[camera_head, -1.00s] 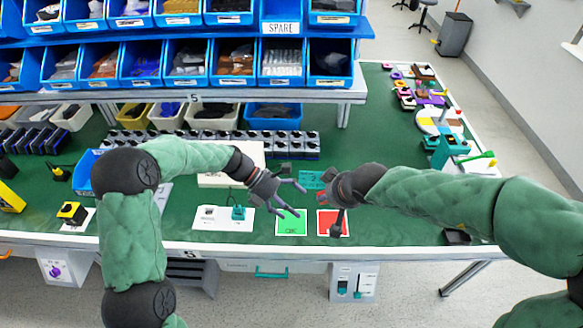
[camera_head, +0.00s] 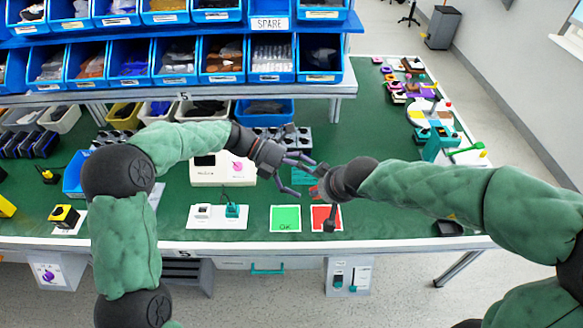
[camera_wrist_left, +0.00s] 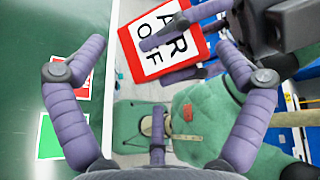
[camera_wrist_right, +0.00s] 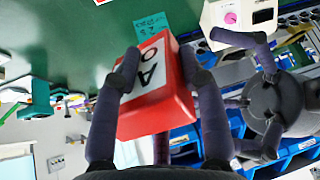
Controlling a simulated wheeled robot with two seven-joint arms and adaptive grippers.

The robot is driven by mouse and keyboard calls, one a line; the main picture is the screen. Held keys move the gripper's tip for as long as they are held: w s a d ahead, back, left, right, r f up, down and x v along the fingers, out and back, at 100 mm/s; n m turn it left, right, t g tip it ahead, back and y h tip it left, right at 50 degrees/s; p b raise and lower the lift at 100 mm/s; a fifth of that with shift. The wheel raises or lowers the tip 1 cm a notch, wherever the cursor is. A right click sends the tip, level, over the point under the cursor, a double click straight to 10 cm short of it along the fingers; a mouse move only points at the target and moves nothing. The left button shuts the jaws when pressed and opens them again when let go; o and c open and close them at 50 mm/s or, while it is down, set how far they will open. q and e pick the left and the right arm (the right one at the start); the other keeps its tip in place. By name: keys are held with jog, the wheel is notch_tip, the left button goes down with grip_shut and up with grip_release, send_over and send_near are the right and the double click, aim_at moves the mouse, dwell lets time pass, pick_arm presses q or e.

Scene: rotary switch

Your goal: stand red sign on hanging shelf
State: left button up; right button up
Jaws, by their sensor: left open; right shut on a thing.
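The red sign, a red-edged block with a white lettered face, is held between the fingers of my right gripper, as the right wrist view shows (camera_wrist_right: 158,90). In the left wrist view the sign (camera_wrist_left: 150,62) is tilted, with black letters partly covered by fingers. In the head view it is mostly hidden behind my right gripper (camera_head: 322,184). My left gripper (camera_head: 302,174) is open and empty, close beside the right one, its fingers pointing toward the sign. I cannot tell which fixture is the hanging shelf.
A blue rack (camera_head: 165,31) of bins stands above the back of the green table (camera_head: 390,130). A green card (camera_head: 285,218) and a red card (camera_head: 318,219) lie near the front edge. A white box (camera_head: 222,170) stands behind my left gripper. Small items fill the right end.

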pick_arm(q)
jog(key=shift+x, duration=2.75)
jog(key=shift+f, duration=0.1)
jog(key=c, duration=0.9)
jog(key=shift+c, duration=0.3)
pick_arm(e)
jog(key=o, duration=0.9)
pick_arm(q)
jog(key=c, duration=1)
pick_arm(e)
jog(key=o, duration=0.4)
jog(key=shift+c, duration=0.2)
pick_arm(q)
grip_shut()
